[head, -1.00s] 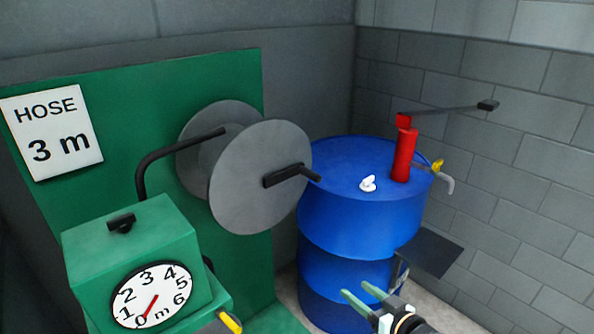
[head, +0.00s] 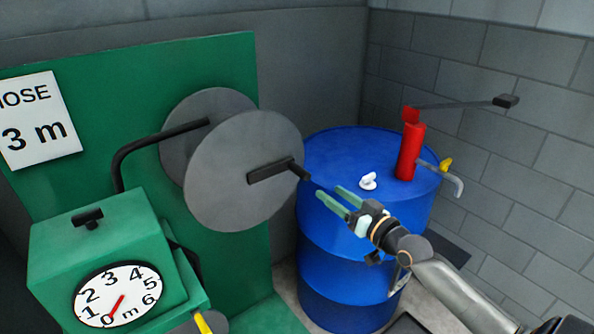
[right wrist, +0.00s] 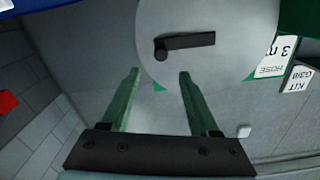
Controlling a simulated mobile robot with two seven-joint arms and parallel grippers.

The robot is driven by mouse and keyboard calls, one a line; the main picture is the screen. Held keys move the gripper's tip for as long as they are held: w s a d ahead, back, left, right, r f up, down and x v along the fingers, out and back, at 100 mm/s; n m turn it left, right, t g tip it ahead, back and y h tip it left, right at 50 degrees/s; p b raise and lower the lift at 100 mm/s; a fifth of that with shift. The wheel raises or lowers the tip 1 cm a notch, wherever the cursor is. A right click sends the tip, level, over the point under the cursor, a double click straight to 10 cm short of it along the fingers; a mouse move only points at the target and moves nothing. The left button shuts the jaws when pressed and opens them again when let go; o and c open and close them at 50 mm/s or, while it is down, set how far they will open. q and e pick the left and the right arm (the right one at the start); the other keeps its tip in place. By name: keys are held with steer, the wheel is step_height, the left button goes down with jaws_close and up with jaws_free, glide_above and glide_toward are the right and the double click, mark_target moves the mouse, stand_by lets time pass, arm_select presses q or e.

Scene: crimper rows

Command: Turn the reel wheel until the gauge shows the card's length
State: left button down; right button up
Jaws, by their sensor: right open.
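The reel wheel (head: 225,195) is a grey disc pair with a black crank handle (head: 300,171) standing out from its front disc. The handle also shows in the right wrist view (right wrist: 185,42), beyond the fingertips. The card (head: 40,120) on the green panel reads 3 m, its left edge cut off. The gauge (head: 137,284) is a white dial marked 0 to 6 m; its red needle points down-left, at about 0. My right gripper (head: 331,197) is open and empty, just right of and below the handle, apart from it. My left gripper is out of view.
A blue drum (head: 330,240) stands right of the reel, with a red pump (head: 409,150), its lever and a small white item (head: 368,181) on top. A green box (head: 95,240) carries the gauge. A black hose arm (head: 150,145) runs from box to reel.

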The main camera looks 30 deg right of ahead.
mark_target(308, 177)
steer(key=w, duration=0.8)
steer(key=w+a, duration=0.1)
steer(key=w, duration=0.3)
steer(key=shift+w, duration=0.15)
jaws_close()
stand_by(0.3)
stand_by(1.0)
